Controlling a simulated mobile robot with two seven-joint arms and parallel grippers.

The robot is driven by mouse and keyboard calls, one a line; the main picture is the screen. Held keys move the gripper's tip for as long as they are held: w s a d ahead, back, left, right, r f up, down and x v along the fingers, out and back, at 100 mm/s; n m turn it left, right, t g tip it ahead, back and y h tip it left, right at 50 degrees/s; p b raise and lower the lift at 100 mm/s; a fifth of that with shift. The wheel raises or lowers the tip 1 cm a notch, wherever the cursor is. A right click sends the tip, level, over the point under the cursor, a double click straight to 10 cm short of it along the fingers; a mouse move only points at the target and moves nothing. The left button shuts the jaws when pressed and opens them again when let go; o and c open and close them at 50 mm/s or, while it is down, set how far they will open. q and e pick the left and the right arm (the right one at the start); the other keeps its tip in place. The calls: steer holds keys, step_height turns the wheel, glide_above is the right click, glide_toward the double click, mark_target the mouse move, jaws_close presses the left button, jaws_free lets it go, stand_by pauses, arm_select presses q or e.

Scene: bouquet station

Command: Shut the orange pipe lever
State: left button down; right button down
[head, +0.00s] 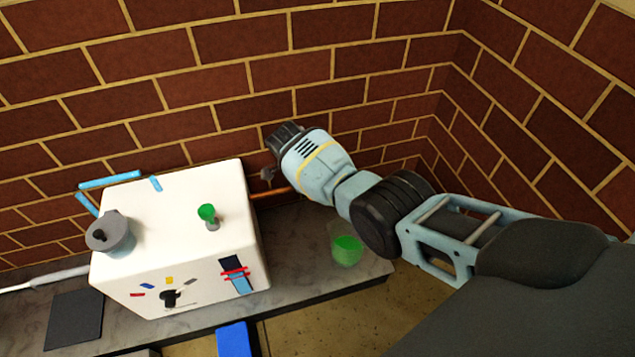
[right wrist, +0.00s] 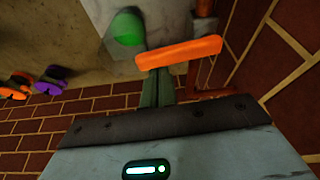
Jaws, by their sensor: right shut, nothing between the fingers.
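The orange lever (right wrist: 180,52) shows in the right wrist view as a bright bar, slightly tilted, across the tips of my right gripper's fingers (right wrist: 158,85). The fingers are together with nothing between them. They are at or just beside the lever; I cannot tell whether they touch it. In the head view an orange pipe (head: 272,192) runs from the right side of the white box (head: 185,235) toward the wall. There my right gripper (head: 267,174) is mostly hidden by its wrist, just above the pipe. My left gripper is out of view.
A clear container with green content (head: 346,249) stands on the grey counter (head: 300,235) below my right wrist. Brick walls (head: 370,50) close off the back and right.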

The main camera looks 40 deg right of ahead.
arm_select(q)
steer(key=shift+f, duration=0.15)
arm_select(e)
steer(key=shift+a, duration=0.5)
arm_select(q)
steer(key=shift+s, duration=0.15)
